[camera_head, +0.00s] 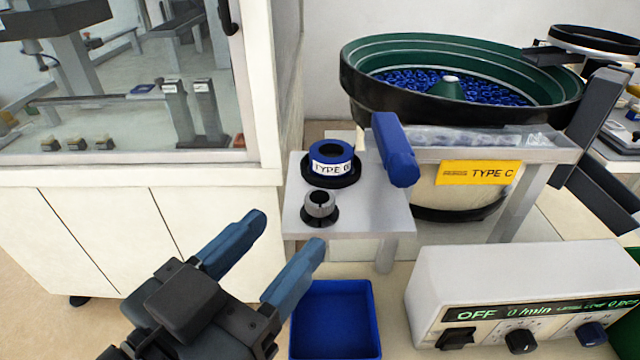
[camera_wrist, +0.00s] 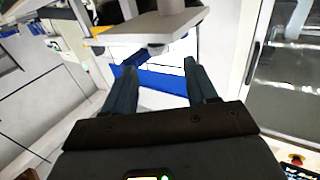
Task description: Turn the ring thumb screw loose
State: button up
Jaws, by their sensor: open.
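A grey knurled thumb screw (camera_head: 320,205) with a black base stands upright on a light grey plate (camera_head: 370,222) in the head view. Just behind it on the plate sits a blue ring (camera_head: 331,153) labelled TYPE B, on a black round base. My gripper (camera_head: 290,229) is open and empty, its two blue-grey fingers apart, in front of and to the lower left of the thumb screw, touching nothing. In the wrist view my gripper (camera_wrist: 157,70) is also open, with the plate (camera_wrist: 150,28) beyond the fingertips. I cannot make out the thumb screw clearly there.
A blue handle (camera_head: 396,150) juts up at the plate's right. A green bowl feeder (camera_head: 460,60) with blue parts stands behind. A blue bin (camera_head: 333,320) is below the plate; a control box (camera_head: 520,280) reading OFF is at the right. A white cabinet (camera_head: 140,240) bounds the left.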

aim_at(312, 207)
jog(key=shift+x, duration=4)
jog(key=shift+r, duration=0.1)
jog(key=shift+c, duration=0.2)
jog(key=shift+s, duration=0.1)
jog(key=c, duration=0.9)
